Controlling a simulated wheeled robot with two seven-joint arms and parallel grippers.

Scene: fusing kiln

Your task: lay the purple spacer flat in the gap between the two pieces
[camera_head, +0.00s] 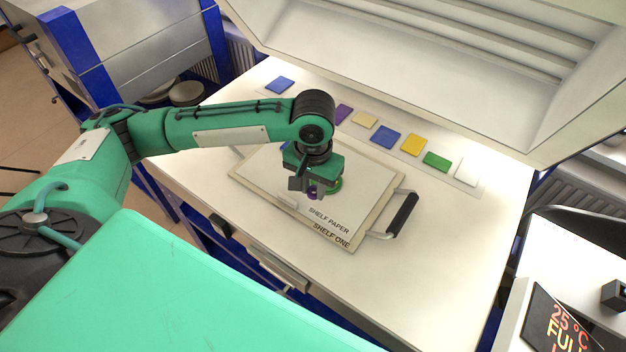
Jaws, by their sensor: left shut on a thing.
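My left gripper (313,188) reaches down over the shelf paper in the middle of the kiln table. It is shut on the purple spacer (316,194), of which only a small part shows below the jaws. A pale piece (288,201) seems to lie at the left of the jaws, hard to make out against the paper. The gap between the pieces is hidden by the gripper. I cannot tell whether the spacer touches the paper. My right gripper is not in view.
The shelf (258,186) has a grey and black handle (402,214) at its right. A row of coloured tiles, including a blue tile (385,137) and a green tile (436,161), lies behind it. The raised kiln lid (450,60) stands at the back. The front right tabletop is clear.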

